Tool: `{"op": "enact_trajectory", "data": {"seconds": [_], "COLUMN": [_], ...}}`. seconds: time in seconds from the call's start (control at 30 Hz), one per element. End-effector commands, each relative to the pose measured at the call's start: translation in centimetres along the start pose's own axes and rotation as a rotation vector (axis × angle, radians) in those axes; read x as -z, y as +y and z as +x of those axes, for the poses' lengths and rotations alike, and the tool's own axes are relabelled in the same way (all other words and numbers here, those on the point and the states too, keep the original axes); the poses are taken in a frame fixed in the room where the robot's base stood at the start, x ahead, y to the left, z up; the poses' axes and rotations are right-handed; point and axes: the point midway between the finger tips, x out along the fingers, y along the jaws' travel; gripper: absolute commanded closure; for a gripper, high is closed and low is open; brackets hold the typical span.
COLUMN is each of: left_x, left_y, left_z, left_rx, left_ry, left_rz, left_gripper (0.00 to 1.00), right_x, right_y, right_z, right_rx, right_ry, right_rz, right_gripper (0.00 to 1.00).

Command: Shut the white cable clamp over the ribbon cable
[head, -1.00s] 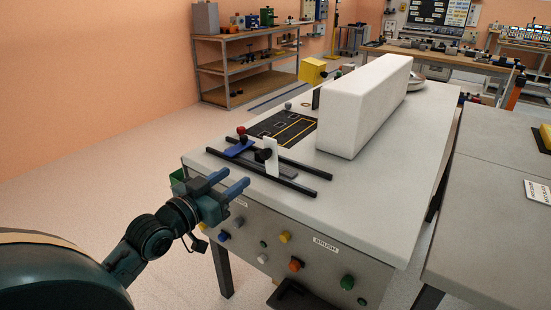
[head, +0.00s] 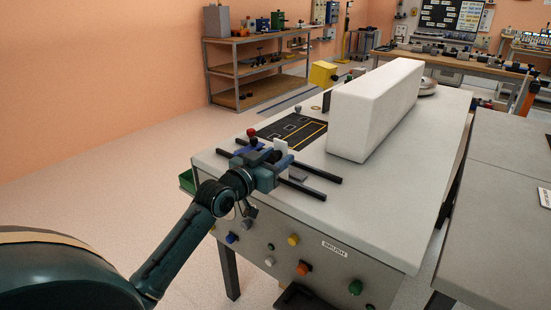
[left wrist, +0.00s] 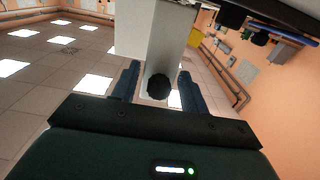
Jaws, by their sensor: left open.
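The white clamp (head: 280,147) stands upright as a small white plate at the rails near the table's front left corner. In the left wrist view its pale lever (left wrist: 170,45) rises ahead, with a round black knob (left wrist: 158,87) at its near end. My left gripper (head: 274,160) is at the clamp, and its fingers partly hide it. The fingers (left wrist: 160,74) are open, one on each side of the knob, with visible gaps. I cannot make out the ribbon cable. My right gripper is not in view.
Two dark rails (head: 310,171) cross the table corner, with a red knob (head: 251,132) beside the clamp. A long white block (head: 375,110) stands behind on the table (head: 350,205). Several coloured buttons (head: 293,240) line the front panel.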

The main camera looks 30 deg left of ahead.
Motion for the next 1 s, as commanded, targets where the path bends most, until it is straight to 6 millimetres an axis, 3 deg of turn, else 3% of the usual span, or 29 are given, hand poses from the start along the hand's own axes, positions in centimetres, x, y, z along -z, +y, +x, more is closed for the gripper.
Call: {"op": "enact_trajectory", "data": {"seconds": [0.23, 0.77, 1.0], "left_x": [0.01, 0.01, 0.23], "left_y": [0.01, 0.0, -0.01], "left_z": [0.03, 0.0, 0.07], "left_rx": [0.0, 0.0, 0.0], "left_ry": [0.0, 0.0, -0.008], "left_rz": [0.0, 0.0, 0.0], "left_gripper": [0.57, 1.0, 1.0], "right_x": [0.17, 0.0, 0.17], "right_y": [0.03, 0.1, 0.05], "right_z": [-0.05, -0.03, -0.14], "right_rx": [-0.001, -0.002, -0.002], "right_ry": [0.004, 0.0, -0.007], "right_rz": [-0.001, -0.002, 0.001], "right_gripper": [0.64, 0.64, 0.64]}}
